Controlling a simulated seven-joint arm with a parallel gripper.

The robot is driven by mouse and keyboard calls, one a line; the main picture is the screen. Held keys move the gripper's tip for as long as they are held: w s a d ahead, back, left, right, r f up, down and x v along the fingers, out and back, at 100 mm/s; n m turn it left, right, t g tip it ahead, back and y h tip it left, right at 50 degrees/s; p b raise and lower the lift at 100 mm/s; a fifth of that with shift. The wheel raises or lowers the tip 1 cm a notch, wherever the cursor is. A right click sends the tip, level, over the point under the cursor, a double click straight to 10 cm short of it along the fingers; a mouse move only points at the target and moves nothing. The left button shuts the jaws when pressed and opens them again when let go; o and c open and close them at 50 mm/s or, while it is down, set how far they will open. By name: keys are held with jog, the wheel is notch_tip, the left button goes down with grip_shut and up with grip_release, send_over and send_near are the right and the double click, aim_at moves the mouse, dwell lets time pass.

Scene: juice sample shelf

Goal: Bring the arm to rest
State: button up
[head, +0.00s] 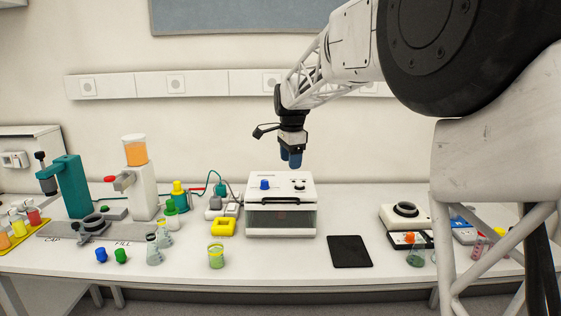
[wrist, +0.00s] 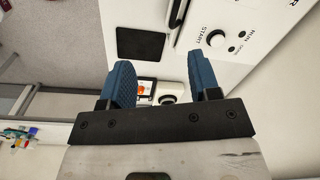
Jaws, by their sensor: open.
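My gripper (head: 291,158) hangs in the air above the white box-shaped machine (head: 262,188), its fingers pointing down. In the wrist view its two blue fingers (wrist: 162,84) stand wide apart with nothing between them. The machine's top with a START knob (wrist: 240,42) shows beyond the right finger. In the head view the gripper is above the machine's lid, apart from it. My arm reaches in from the upper right.
A black pad (head: 350,251) lies right of the machine. A teal capping stand (head: 70,187) and a filling stand (head: 142,185) are further left. The bench's front middle is mostly clear.

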jog(key=s+d+r+n, duration=0.2)
jog(key=s+d+n, duration=0.3)
jog(key=s, duration=0.9)
jog(key=s+d+f+n, duration=0.3)
jog(key=s+f, duration=0.1)
jog(key=s, duration=0.8)
jog(key=s+d+f+n+t, duration=0.1)
jog(key=s+d+f, duration=0.3)
jog(key=s, duration=0.8)
jog(key=s+d+f+n+t, duration=0.1)
jog(key=s+d+f+n, duration=0.2)
jog(key=s, duration=1)
jog(key=shift+d+f+n, duration=0.2)
jog(key=shift+f+n, duration=0.4)
jog(key=shift+n, duration=0.2)
jog(key=shift+c, duration=0.5)
